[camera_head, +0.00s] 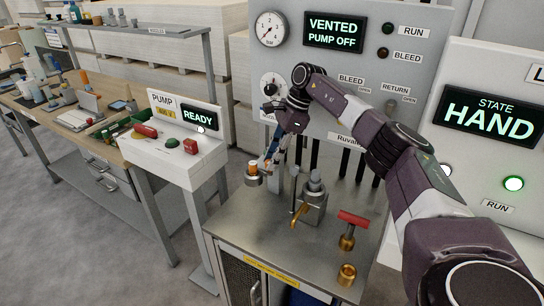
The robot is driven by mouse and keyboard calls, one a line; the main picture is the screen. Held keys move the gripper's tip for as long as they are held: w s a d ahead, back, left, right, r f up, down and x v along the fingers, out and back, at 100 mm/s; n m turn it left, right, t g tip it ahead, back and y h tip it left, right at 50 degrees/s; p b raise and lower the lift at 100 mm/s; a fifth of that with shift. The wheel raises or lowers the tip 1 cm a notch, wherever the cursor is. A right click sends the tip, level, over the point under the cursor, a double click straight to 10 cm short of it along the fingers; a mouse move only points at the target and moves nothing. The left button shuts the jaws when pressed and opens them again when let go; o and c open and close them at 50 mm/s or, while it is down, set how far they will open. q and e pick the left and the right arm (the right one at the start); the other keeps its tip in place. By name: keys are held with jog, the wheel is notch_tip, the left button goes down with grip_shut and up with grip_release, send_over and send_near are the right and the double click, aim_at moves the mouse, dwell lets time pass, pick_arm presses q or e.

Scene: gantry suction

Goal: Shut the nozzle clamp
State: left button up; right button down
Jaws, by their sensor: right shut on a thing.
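My right arm reaches in from the right, and my right gripper (268,158) points down at the left rear of the steel cabinet top. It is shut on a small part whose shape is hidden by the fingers. Right beside the fingertips is a copper-coloured nozzle piece (251,168), upright in a round grey holder (254,181). I cannot tell which part there is the clamp, or whether it is open. A grey block fitting (313,201) with a brass lever (299,216) stands to the right. My left gripper is not in view.
A red-handled brass valve (349,228) and a brass fitting (347,275) stand front right on the cabinet top (262,232). The gauge panel (345,80) rises behind, reading "VENTED PUMP OFF". The pump box (182,166) reads "READY"; the right panel (490,118) reads "HAND".

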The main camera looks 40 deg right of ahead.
jog(key=shift+w+r, duration=0.1)
dwell(0.4)
jog(key=c, duration=1.9)
grip_release()
jog(key=shift+c, duration=0.2)
jog(key=v, duration=1.2)
